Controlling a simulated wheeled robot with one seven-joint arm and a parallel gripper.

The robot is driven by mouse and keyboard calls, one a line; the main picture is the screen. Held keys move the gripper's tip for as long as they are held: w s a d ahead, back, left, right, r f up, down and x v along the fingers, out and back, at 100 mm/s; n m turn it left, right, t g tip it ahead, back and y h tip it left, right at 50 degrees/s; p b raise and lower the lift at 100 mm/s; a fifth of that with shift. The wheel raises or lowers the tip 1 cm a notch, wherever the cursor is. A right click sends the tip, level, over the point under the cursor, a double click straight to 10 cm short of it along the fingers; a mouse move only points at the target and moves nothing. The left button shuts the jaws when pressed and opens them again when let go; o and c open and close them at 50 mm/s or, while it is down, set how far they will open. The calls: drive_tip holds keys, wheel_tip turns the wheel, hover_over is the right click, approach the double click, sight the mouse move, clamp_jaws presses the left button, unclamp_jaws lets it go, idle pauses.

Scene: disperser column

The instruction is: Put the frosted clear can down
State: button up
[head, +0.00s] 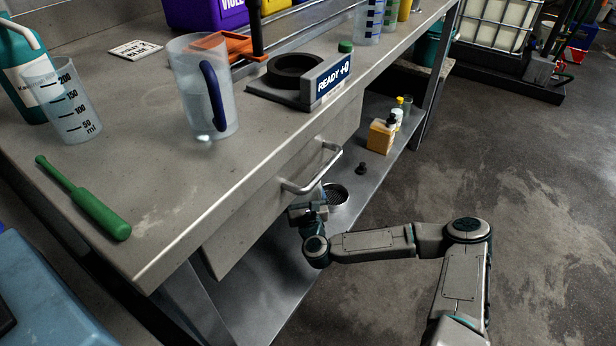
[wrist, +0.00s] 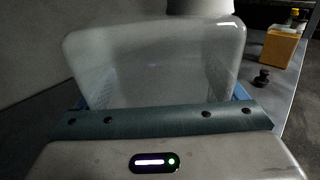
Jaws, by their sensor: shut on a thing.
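The frosted clear can (wrist: 150,62) fills the middle of the wrist view, a whitish, see-through body with rounded upper corners. My gripper (wrist: 160,122) is shut on it; the teal jaw bar crosses in front of its lower part. In the head view my gripper (head: 308,211) is beside the bench, below the drawer handle and over or near the lower shelf. The can is mostly hidden there by the gripper and the drawer. I cannot tell whether its base touches the shelf.
The lower shelf (head: 258,300) holds a round meshed metal vessel (head: 336,194) close to my gripper, a small dark knob (head: 361,168) and a yellow-orange container (head: 381,136). The drawer handle (head: 314,172) juts out above. A frosted jug (head: 205,95) stands on the benchtop.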

drive_tip(key=shift+s+a+f+b, duration=0.5)
drive_tip(key=shift+s+f+b, duration=0.5)
drive_tip(key=shift+s+f, duration=0.85)
drive_tip(key=shift+s+a+f+b, duration=0.5)
drive_tip(key=shift+s+f+b, duration=0.5)
drive_tip(key=shift+s+f, duration=0.85)
drive_tip(key=shift+s+a+f+b, duration=0.5)
drive_tip(key=shift+s+f+b, duration=0.5)
drive_tip(key=shift+s+f, duration=0.8)
drive_tip(key=shift+f, duration=0.15)
drive_tip(key=o, duration=0.9)
drive_tip(key=shift+c, duration=0.2)
drive_tip(key=shift+r, duration=0.3)
drive_tip(key=p+v, duration=0.3)
drive_tip(key=v, duration=0.9)
drive_tip(key=shift+s+f, duration=0.1)
